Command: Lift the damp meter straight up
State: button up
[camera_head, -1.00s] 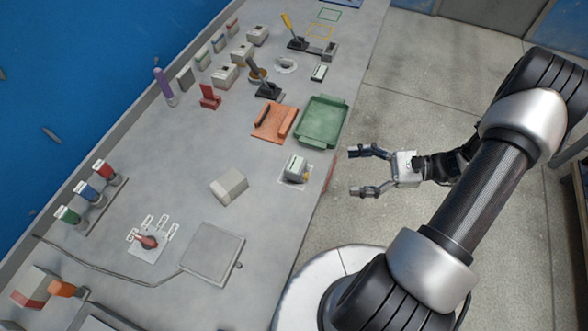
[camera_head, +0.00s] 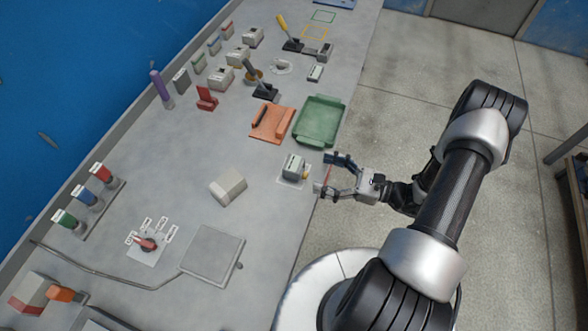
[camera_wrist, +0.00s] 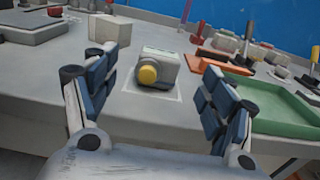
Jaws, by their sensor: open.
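What looks like the damp meter (camera_head: 293,166), a small pale box with a dark green edge and a yellow knob, sits on a white-outlined square near the table's front edge. In the wrist view the damp meter (camera_wrist: 160,66) lies ahead, between the two fingers, with its yellow knob facing me. My gripper (camera_head: 329,174) is open and empty, just to the right of the meter in the head view and apart from it. In the wrist view my gripper (camera_wrist: 158,92) has its fingers spread on either side, short of the meter.
A green tray (camera_head: 340,122) and an orange holder (camera_head: 288,124) stand just beyond the meter. A pale block (camera_head: 228,186) lies to its left. A red rotary switch (camera_head: 146,244) and a grey flat plate (camera_head: 238,262) are nearer. Table between block and meter is clear.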

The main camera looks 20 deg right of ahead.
aim_at(302, 166)
jog(key=shift+b+x, duration=0.6)
jog(key=shift+x, duration=2.95)
jog(key=shift+c, duration=0.3)
jog(key=c, duration=1.4)
